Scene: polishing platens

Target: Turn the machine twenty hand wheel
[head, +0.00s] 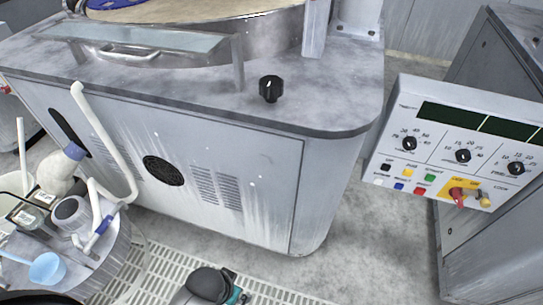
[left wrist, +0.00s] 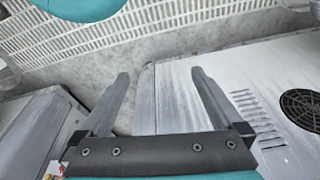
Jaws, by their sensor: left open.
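A small black knob (head: 271,88) with a white mark stands on the grey machine top near its front right corner. It is the only wheel-like part I see on this machine, and I cannot read a number on it. My left gripper (left wrist: 160,73) shows in the left wrist view with its two fingers wide apart and nothing between them. It faces the machine's pale front panel (left wrist: 185,105), and the knob is not in that view. In the head view only a dark and teal part of my arm shows at the bottom edge. My right gripper is not in view.
A control panel (head: 408,115) with dials and buttons stands at the right. A round platen with a metal rim (head: 270,38) and a clear guard (head: 135,38) are on the machine top. A cluttered round stand (head: 118,262) is at left. White floor grating (head: 160,270) runs along the front.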

